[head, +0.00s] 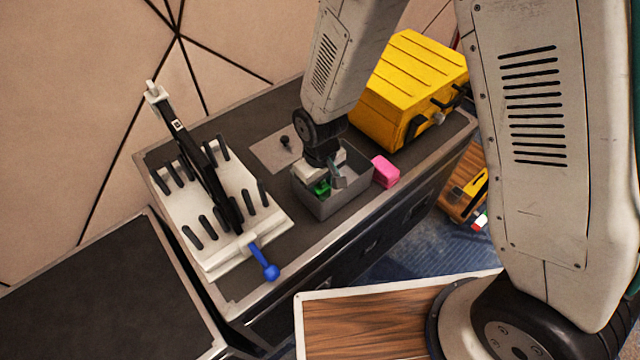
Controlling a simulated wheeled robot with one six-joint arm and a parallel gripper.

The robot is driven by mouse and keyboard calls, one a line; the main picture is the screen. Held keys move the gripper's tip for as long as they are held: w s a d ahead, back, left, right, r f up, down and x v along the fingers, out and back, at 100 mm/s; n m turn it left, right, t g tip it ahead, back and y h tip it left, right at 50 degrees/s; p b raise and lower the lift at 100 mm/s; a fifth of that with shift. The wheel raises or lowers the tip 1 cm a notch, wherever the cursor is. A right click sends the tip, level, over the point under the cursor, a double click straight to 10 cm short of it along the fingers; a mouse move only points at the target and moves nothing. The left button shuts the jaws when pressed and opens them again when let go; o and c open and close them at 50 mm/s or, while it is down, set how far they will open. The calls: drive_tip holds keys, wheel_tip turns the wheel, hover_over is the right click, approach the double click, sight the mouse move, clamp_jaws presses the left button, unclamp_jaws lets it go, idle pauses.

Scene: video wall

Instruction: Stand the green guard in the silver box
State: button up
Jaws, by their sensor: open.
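The silver box (338,204) is a grey open-topped box on the dark bench top, near its front edge. The green guard (321,188) shows as a small green piece inside the box, at its left side. Most of it is hidden by my gripper and the box wall, so I cannot tell whether it stands or lies. My gripper (325,180) points down into the box, its jaws open, right at the green guard. I cannot tell whether a finger touches the guard.
A pink block (385,171) sits just right of the box, and a yellow case (408,82) stands behind it. A white rack (228,246) with black pegs, a long black device and a blue-handled piece (264,262) is on the left. A grey plate with a knob (284,142) lies behind the box.

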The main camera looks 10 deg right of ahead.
wheel_tip(320, 180, up, 12)
drive_tip(key=s+d+r+m, duration=0.2)
drive_tip(key=s+d+r, duration=0.1)
drive_tip(key=d+r, duration=0.4)
drive_tip(key=s+d+r+m, duration=0.1)
drive_tip(key=s+d+r, duration=0.1)
drive_tip(key=d+r, duration=0.45)
drive_tip(key=s+d+r+m, duration=0.2)
drive_tip(key=s+d+r, duration=0.1)
drive_tip(key=s, duration=0.4)
drive_tip(key=s+d+r+m+t, duration=0.1)
drive_tip(key=s+d+r, duration=0.3)
drive_tip(key=s+d, duration=0.1)
drive_tip(key=shift+s+d+r+m, duration=0.2)
drive_tip(key=shift+s+m, duration=0.2)
drive_tip(key=shift+s, duration=0.45)
